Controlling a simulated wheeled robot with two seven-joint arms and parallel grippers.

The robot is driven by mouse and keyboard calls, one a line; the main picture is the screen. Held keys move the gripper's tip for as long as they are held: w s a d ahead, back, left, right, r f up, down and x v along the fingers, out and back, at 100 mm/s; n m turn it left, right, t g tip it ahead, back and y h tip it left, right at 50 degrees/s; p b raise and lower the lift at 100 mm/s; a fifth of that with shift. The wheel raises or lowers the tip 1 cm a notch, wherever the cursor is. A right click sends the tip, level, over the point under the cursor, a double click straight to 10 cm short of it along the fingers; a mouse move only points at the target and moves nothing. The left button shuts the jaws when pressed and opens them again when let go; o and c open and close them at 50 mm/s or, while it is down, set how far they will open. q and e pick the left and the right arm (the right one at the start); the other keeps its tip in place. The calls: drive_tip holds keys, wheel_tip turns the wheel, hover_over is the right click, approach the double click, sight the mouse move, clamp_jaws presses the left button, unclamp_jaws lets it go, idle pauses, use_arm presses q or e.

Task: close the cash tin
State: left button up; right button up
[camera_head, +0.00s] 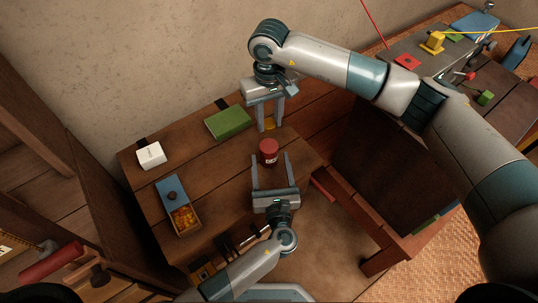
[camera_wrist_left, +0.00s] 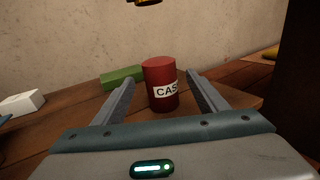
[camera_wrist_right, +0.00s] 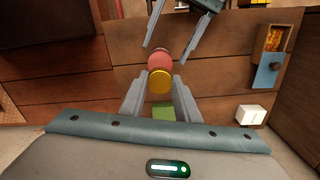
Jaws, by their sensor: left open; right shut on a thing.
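The cash tin is a red cylinder (camera_head: 269,153) standing upright on the wooden desk; its white label, partly readable as "CAS", shows in the left wrist view (camera_wrist_left: 160,88). My left gripper (camera_head: 270,157) is open, with its fingers pointing at the tin, one on each side; I cannot tell whether they touch it. My right gripper (camera_head: 270,130) is shut on a round gold lid (camera_wrist_right: 160,82), held above and behind the tin, apart from it. The tin's red top (camera_wrist_right: 160,60) shows beyond the lid in the right wrist view.
A green book (camera_head: 228,121) lies behind the tin. A white box (camera_head: 151,155) and a blue-lidded box of orange pieces (camera_head: 184,219) lie to the left. An open drawer (camera_head: 235,245) is at the front. The desk around the tin is clear.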

use_arm(q)
drive_tip(key=shift+w+a, duration=0.15)
drive_tip(key=shift+w, duration=1.15)
drive_tip(key=shift+w+a, duration=0.15)
drive_tip(key=shift+w, duration=1.15)
drive_tip(key=c, duration=1.6)
use_arm(e)
hover_over(269, 146)
drive_tip(key=shift+f, duration=2.5)
drive_tip(key=shift+f, duration=0.1)
drive_tip(key=shift+f, duration=0.8)
use_arm(q)
clamp_jaws()
use_arm(e)
drive_tip(key=shift+f, duration=0.55)
